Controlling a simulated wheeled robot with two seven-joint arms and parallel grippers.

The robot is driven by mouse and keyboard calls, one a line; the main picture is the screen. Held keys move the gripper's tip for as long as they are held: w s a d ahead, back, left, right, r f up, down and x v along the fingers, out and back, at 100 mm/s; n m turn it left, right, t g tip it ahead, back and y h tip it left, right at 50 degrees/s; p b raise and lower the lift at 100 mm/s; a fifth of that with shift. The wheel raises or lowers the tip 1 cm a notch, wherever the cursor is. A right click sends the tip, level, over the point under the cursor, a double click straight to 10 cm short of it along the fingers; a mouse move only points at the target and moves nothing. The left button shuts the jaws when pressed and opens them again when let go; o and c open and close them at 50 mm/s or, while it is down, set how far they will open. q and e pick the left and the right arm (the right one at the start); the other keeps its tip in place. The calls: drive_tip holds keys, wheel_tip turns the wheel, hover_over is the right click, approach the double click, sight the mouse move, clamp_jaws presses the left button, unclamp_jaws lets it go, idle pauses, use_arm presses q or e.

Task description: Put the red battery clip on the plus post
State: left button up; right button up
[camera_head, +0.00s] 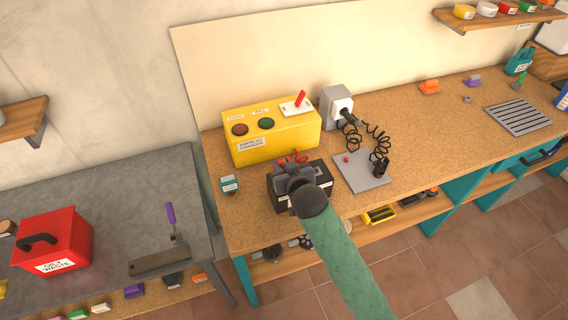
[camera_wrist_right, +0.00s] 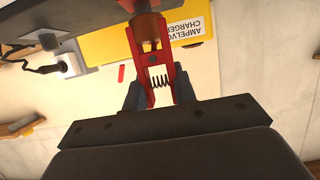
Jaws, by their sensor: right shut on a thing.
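My right gripper (camera_head: 300,178) is over the dark battery (camera_head: 280,200) on the wooden bench, hiding much of its top. In the right wrist view the gripper (camera_wrist_right: 157,95) is shut on the red battery clip (camera_wrist_right: 152,72), with a finger on each handle and a dark spring between them. The clip's jaws point to the top of that view. The plus post cannot be made out. Red cable (camera_head: 292,158) shows just behind my gripper. My left gripper is not in view.
The yellow charger (camera_head: 272,132) stands close behind the battery. To the right, a grey plate (camera_head: 358,182) carries a red knob (camera_head: 347,160) and the black clip (camera_head: 380,167) on its coiled cable. A small teal-and-white box (camera_head: 229,184) is left of the battery. The bench's right part has free room.

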drive_tip(key=shift+f, duration=0.65)
drive_tip(key=o, duration=1.1)
